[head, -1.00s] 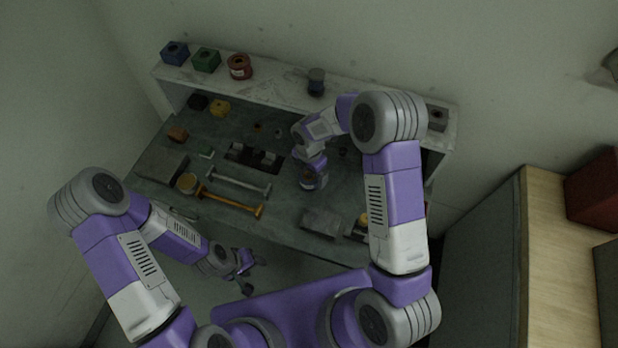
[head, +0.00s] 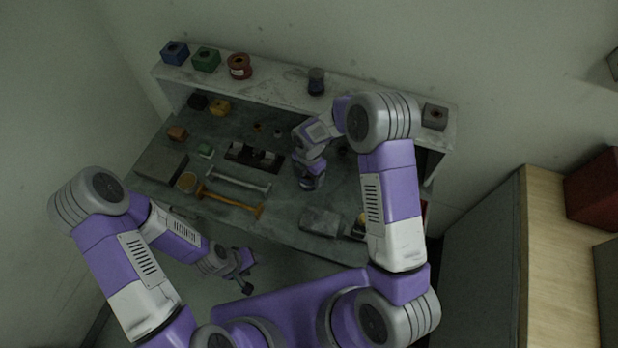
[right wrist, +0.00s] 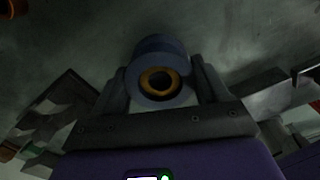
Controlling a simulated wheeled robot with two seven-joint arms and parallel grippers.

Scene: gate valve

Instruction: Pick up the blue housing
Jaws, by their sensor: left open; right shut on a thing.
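The blue housing (right wrist: 160,72), a dull blue-grey cylinder with a brass-coloured ring around a dark bore, sits between the fingers of my right gripper (right wrist: 161,88) in the right wrist view. The fingers are shut on its two sides. In the head view my right gripper (head: 310,184) is over the middle of the bench, and its wrist hides much of the housing. I cannot tell whether the housing touches the bench top. My left gripper (head: 251,272) is open and empty, in front of the bench's near edge.
The bench (head: 232,226) carries an orange-handled bar (head: 230,203), a grey bar (head: 238,180) and a grey block (head: 322,221). The raised shelf (head: 275,76) behind holds blue, green and red parts and a dark blue cylinder (head: 316,82). A wooden-topped cabinet (head: 555,260) stands right.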

